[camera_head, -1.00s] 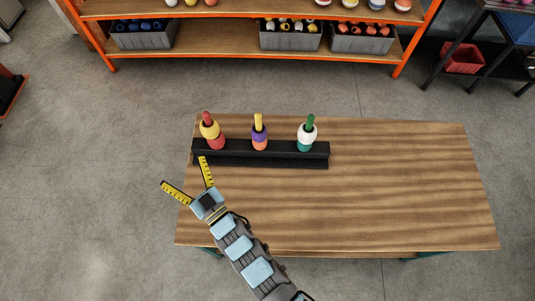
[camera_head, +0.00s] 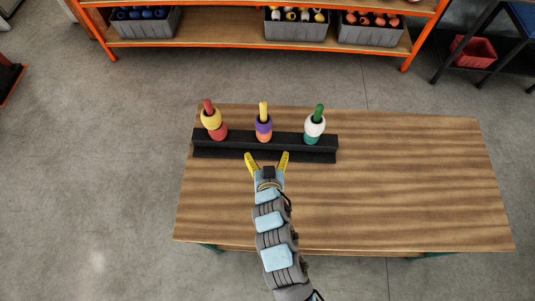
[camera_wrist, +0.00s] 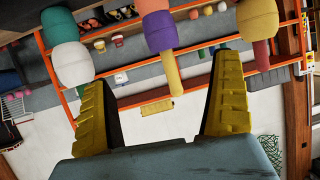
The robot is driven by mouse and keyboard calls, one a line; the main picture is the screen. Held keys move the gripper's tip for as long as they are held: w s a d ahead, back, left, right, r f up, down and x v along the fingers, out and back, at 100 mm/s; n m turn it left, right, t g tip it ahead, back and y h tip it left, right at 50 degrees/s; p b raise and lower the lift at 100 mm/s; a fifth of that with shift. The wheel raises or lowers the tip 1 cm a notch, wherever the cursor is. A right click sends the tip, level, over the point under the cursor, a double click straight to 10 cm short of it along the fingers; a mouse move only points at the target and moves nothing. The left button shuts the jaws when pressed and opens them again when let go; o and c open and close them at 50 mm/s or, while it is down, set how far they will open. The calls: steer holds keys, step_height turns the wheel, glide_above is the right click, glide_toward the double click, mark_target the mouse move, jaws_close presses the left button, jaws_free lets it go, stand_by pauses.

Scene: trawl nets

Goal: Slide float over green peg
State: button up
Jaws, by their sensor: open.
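The green peg (camera_head: 319,109) stands at the right end of the black rack. A white float (camera_head: 315,126) and a teal float (camera_head: 311,138) are around it, white above teal. The middle yellow peg (camera_head: 264,108) carries a purple float (camera_head: 264,123) above an orange one (camera_head: 264,136). The red peg (camera_head: 208,106) at left carries a yellow float (camera_head: 211,120) above a red one (camera_head: 218,134). My gripper (camera_head: 267,156) is open and empty in front of the middle peg. In the wrist view, the yellow peg (camera_wrist: 170,72) shows between its fingers, and the white float (camera_wrist: 74,64) is at left.
The black rack (camera_head: 215,152) lies near the far left edge of the wooden table (camera_head: 410,180). The table's right half is clear. Behind it, across open floor, stands an orange shelf (camera_head: 230,35) with grey bins (camera_head: 296,32) of floats.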

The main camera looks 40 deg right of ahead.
mark_target(264, 129)
steer(key=shift+p+x, duration=1.2)
steer(key=shift+x, duration=7.15)
steer(key=c, duration=1.4)
steer(key=shift+r+p, duration=4.4)
steer(key=shift+r, duration=4.35)
